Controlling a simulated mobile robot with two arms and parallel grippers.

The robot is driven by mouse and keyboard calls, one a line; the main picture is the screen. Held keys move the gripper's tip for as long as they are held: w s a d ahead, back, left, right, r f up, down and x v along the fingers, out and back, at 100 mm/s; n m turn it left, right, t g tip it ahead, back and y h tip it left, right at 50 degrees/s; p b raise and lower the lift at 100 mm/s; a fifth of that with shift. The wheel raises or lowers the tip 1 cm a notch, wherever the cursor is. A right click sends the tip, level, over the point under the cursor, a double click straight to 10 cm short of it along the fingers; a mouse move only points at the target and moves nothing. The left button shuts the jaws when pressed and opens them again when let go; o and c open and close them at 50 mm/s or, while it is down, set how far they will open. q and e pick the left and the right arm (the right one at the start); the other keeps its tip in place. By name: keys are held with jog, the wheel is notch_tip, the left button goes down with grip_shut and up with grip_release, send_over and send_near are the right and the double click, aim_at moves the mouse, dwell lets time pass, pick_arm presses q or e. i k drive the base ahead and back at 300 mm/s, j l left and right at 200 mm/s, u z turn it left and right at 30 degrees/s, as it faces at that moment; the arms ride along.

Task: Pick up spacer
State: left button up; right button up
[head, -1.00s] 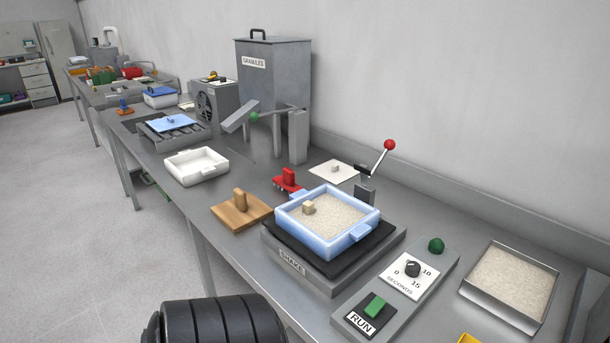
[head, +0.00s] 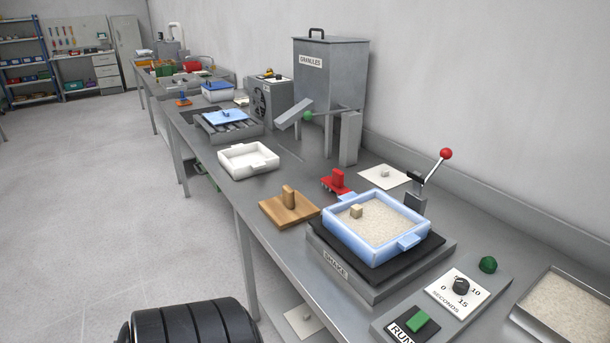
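No part here is labelled as the spacer, and I cannot tell which one it is. A thin white square plate with a small knob (head: 384,176) lies on the bench behind the blue tray. A similar pale plate with a knob (head: 304,320) shows low down beside the bench's front edge. A wooden board with an upright grip (head: 280,211) lies left of the blue tray. A red handled tool (head: 336,182) stands behind the tray's left corner. Neither of my grippers is in view.
The blue tray (head: 413,241) of granules, with a small beige block, sits on the shaker (head: 336,266). A red-knobbed lever (head: 446,154) rises behind it. A white tray (head: 248,161) and granule hopper (head: 330,85) stand farther along the bench.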

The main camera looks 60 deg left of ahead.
aim_at(356, 211)
jog(key=l+u, duration=0.1)
jog(key=u, duration=1.55)
jog(key=z, duration=2.8)
jog(key=u, duration=2.7)
jog(key=j+u, duration=0.1)
jog(key=u, duration=0.2)
jog(key=i, duration=0.05)
